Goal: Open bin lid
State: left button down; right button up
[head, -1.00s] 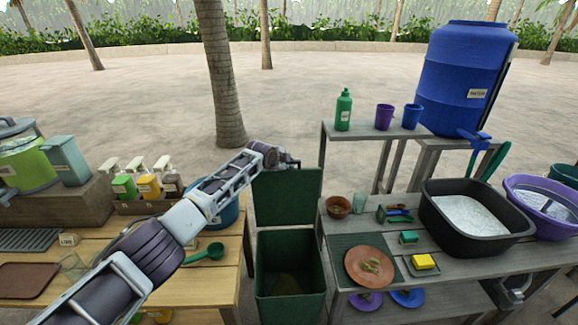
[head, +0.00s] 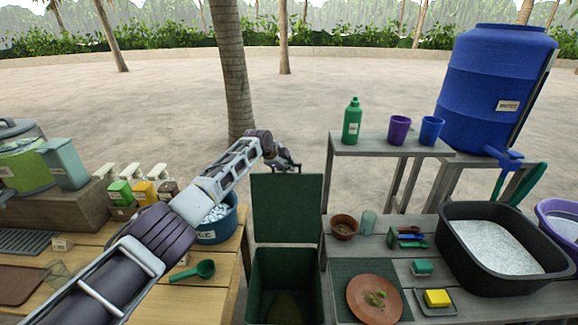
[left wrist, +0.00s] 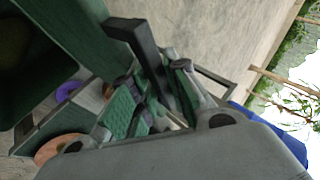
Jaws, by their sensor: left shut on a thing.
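The green bin (head: 285,290) stands between the two tables, with its opening facing up and a little brownish matter inside. Its green lid (head: 286,208) is raised and stands upright at the back of the bin. My left gripper (head: 287,166) is at the lid's top edge. In the left wrist view, the left gripper (left wrist: 155,95) is shut on the dark lid handle (left wrist: 135,32), which juts from the green lid (left wrist: 75,35). My right gripper is not in view.
The left wooden table holds a blue bucket (head: 218,222), a green scoop (head: 196,271) and several pump bottles. The right grey table holds a brown plate (head: 366,298), a yellow sponge (head: 437,298) and a black basin (head: 500,282). Open sandy ground lies behind the bin.

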pick_arm(q)
jog(key=shift+s+a+f, duration=0.1)
jog(key=shift+s+f, duration=0.1)
jog(key=shift+f, duration=0.35)
jog(key=c, duration=1.5)
grip_release()
jog(key=shift+w, duration=0.1)
jog(key=shift+r, duration=0.15)
jog(key=shift+r, duration=0.15)
jog(key=shift+s+a+r, duration=0.2)
jog(key=shift+r, duration=0.25)
jog(key=shift+v, duration=5.35)
